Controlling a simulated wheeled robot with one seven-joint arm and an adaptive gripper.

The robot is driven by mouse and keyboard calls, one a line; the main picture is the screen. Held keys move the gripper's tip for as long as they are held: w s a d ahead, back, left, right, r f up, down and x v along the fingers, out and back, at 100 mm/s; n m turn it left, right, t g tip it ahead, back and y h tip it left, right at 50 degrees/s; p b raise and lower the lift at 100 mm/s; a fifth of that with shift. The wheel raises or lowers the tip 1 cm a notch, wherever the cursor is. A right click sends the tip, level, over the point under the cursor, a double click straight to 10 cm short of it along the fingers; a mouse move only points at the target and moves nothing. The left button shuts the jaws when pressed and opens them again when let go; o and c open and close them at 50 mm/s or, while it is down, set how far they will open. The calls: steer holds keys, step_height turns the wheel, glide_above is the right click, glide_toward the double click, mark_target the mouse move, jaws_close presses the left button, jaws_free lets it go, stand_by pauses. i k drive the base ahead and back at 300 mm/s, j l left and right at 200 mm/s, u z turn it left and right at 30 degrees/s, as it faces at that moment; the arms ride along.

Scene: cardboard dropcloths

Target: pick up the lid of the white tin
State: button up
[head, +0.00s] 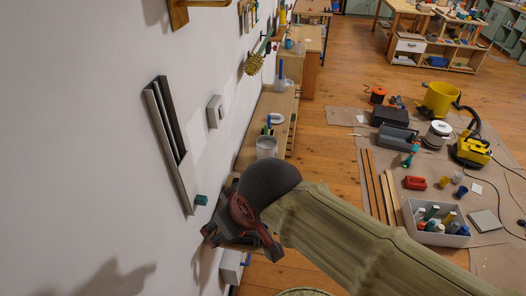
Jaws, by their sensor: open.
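A white round tin (438,133) stands on the cardboard dropcloth at the right. Its top looks grey; I cannot make out whether that is a separate lid. My gripper (238,240) is at the lower middle, beside the white wall, far to the left of the tin and apart from it. It is open and I see nothing in it. My arm and the dark wrist hide part of the gripper and the floor behind.
A pale cup (266,148) stands on a wooden bench (276,104) along the wall. A bin of bottles (436,229), long wooden strips (377,186), a yellow bucket (440,98) and a yellow vacuum (470,151) clutter the dropcloth (344,116). Bare wooden floor lies between.

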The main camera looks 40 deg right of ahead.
mark_target(275, 117)
steer(key=z, duration=1.3)
steer(key=i+l+u, duration=0.2)
steer(key=i+l, duration=0.35)
steer(key=i+l+u, duration=0.15)
steer(key=i+l, duration=0.45)
steer(key=i+l+u, duration=0.2)
steer(key=i+l, duration=0.3)
steer(key=l, duration=0.2)
steer(key=i+l, duration=0.15)
steer(key=i, duration=0.25)
steer(key=i+l+u, duration=0.15)
steer(key=i, duration=0.2)
